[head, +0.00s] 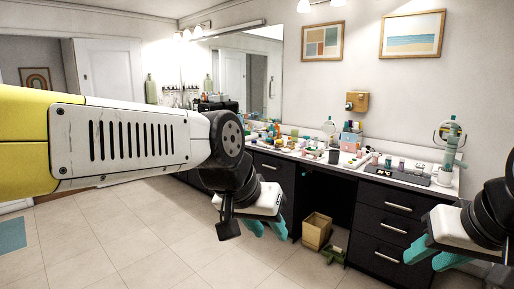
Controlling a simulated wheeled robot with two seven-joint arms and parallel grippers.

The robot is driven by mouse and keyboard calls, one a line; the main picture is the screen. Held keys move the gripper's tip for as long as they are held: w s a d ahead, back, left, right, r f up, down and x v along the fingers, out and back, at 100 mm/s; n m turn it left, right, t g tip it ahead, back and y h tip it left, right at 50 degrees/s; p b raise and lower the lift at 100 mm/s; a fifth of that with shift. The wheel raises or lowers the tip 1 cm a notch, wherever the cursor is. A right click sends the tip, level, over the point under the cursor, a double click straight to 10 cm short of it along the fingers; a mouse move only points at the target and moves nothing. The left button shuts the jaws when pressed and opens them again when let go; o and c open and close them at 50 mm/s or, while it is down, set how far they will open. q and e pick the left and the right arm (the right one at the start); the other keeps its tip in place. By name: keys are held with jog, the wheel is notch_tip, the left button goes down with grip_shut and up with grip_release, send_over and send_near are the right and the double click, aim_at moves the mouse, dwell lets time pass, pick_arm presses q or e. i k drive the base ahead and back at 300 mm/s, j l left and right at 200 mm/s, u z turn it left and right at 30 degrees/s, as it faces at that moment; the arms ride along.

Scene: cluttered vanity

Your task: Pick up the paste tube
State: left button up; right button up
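I cannot single out the paste tube; the many small items on the vanity counter (301,154) are too small to tell apart. My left gripper (267,230) hangs in front of the dark cabinets, short of the counter and below its top. Its teal fingers are apart with nothing seen between them. My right gripper (432,258) is at the lower right, in front of the drawers and below the counter top. Its teal fingers are also apart and look empty. My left arm covers the left part of the vanity.
Bottles and jars crowd the counter, with a dark cup (334,156), a dark tray (397,174) and a round stand mirror (449,135) at right. A cardboard box (316,231) and a green tray (334,254) sit on the floor under the knee space. The tiled floor (130,235) is open at left.

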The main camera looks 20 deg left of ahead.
aim_at(259, 143)
jog(key=i+j+u, duration=0.1)
jog(key=i+u, duration=0.2)
jog(key=i, duration=0.2)
jog(key=i+u, duration=0.3)
jog(key=i, duration=0.15)
jog(key=i+l, duration=0.1)
jog(key=i, duration=0.4)
jog(key=i+u, duration=0.1)
jog(key=i, duration=0.4)
jog(key=i+l, duration=0.2)
jog(key=i, duration=0.3)
